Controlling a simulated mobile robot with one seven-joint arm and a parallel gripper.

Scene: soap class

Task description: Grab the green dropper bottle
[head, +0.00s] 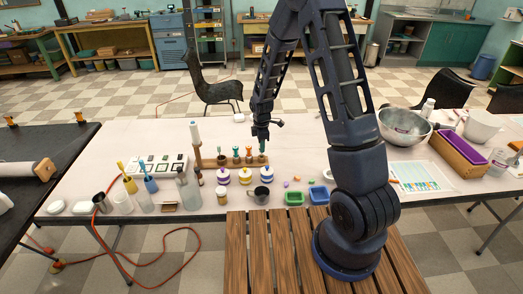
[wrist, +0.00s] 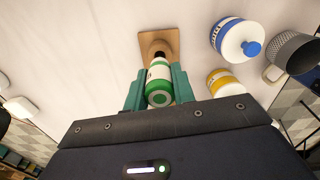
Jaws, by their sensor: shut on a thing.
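The green dropper bottle (wrist: 159,82), with a white label and a green end, sits between the two teal fingers of my gripper (wrist: 158,92) in the wrist view. The fingers are shut on it from both sides. In the head view my gripper (head: 262,144) points down at the right end of the wooden rack (head: 213,163). The bottle is too small and covered there to make out clearly. The rack's end also shows just beyond the bottle in the wrist view (wrist: 147,40). I cannot tell whether the bottle still touches the rack.
Striped jars (head: 245,175) and a dark metal cup (head: 260,194) stand in front. A metal bowl (head: 404,125) stands farther right. The table behind the rack is mostly clear.

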